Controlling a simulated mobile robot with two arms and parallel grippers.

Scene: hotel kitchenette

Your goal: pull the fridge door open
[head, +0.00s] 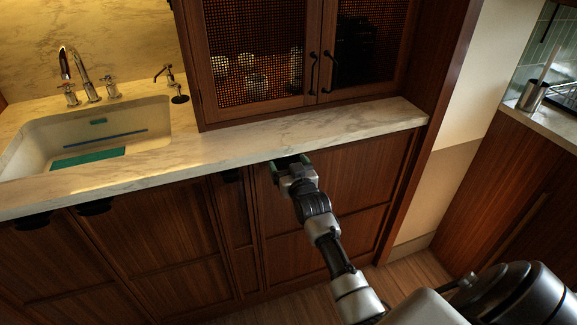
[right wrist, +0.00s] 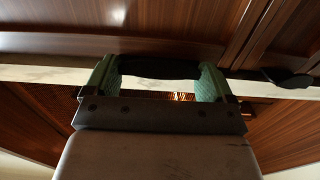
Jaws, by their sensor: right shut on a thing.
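The fridge door appears to be the wooden panel (head: 345,185) under the right part of the counter, and it looks closed and flush with the cabinet front. My right gripper (head: 289,162) is at its top left, just below the counter edge. In the right wrist view, the green-padded fingers of my right gripper (right wrist: 158,72) stand at both ends of a dark handle (right wrist: 160,67), shut on it. In the head view the gripper hides the handle. My left gripper is not in view.
The marble counter (head: 250,149) overhangs the doors. Dark cup handles (head: 95,207) sit on the fronts to the left. A sink (head: 60,135) lies at the left and a mesh-door cabinet (head: 255,110) stands on the counter. Bare floor (head: 415,270) shows at the lower right.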

